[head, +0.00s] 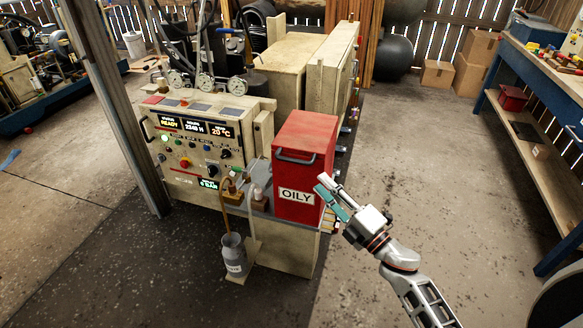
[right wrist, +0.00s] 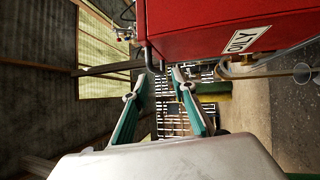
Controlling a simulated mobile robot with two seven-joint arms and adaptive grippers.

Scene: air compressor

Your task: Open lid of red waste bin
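The red waste bin (head: 291,197), labelled OILY, stands upright on a pale base beside the control panel. Its red lid (head: 308,130) is shut, and a dark bar handle (head: 296,158) runs along its upper front. My right gripper (head: 321,184) is at the bin's right front edge, below the handle's height in the picture. In the right wrist view the bin (right wrist: 225,28) fills the upper right. The gripper's fingers (right wrist: 162,75) are apart with nothing clearly between them. A dark bent bar (right wrist: 149,57) shows near one fingertip; contact cannot be told. My left gripper is not in view.
The control panel (head: 195,138) with gauges stands left of the bin. A blue workbench (head: 545,75) and cardboard boxes (head: 470,70) are at the right. The floor between the bin and workbench is clear.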

